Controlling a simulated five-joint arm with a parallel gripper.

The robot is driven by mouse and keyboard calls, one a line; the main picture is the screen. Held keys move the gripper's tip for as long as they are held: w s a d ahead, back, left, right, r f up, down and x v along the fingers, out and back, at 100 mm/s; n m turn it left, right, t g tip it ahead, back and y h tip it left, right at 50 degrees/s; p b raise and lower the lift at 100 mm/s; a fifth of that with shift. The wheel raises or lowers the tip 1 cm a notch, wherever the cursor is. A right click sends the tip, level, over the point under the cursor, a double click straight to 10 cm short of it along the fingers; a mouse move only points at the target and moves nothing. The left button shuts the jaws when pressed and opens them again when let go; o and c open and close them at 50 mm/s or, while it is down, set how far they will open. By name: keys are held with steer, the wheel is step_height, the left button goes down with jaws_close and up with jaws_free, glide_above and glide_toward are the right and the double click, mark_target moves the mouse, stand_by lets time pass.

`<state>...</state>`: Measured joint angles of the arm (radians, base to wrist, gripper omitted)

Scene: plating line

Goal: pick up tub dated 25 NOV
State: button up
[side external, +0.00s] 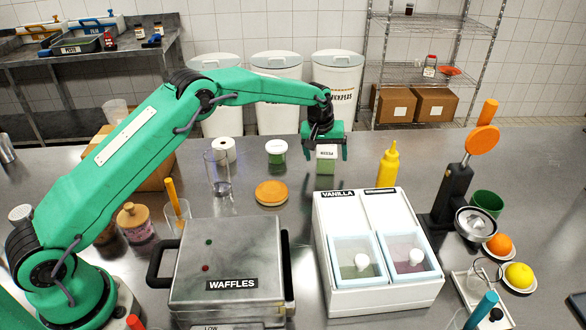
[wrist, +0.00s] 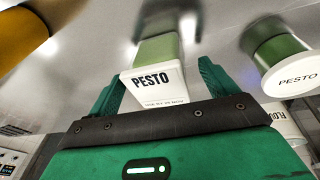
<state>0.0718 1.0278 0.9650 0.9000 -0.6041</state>
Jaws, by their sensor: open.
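A square green tub with a white lid marked PESTO (wrist: 152,80) sits between my gripper's fingers in the wrist view. Small print on the lid edge appears to read 25 NOV. In the side external view this tub (side external: 327,165) stands on the steel counter. My gripper (side external: 325,152) is open just above and around it, with one finger on each side; I cannot tell whether they touch it. A round green tub with a white PESTO lid (wrist: 292,70) stands apart; it also shows in the side external view (side external: 276,157), left of the gripper. No date is legible on it.
An orange disc (side external: 271,193) lies in front of the tubs. A clear glass (side external: 218,175) and a white roll (side external: 223,150) stand left. A yellow bottle (side external: 388,166) stands right, and the white topping box (side external: 335,205) is in front.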

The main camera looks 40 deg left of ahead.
mark_target(328, 148)
steer(key=shift+w+f, duration=0.1)
steer(key=shift+f, duration=0.3)
steer(key=shift+c, duration=0.5)
steer(key=c, duration=1.2)
steer(key=shift+r, duration=0.1)
steer(key=shift+r, duration=0.5)
steer(key=v, duration=0.2)
steer(key=shift+w+r, duration=0.3)
steer(key=shift+r, duration=0.2)
steer(key=s+d+r, duration=0.2)
steer(key=d, duration=0.1)
steer(key=s+d+r, duration=0.2)
steer(key=d, duration=0.1)
steer(key=s+d+r, duration=0.2)
steer(key=d+r, duration=0.1)
steer(key=shift+s+d, duration=0.3)
steer(key=shift+s, duration=0.1)
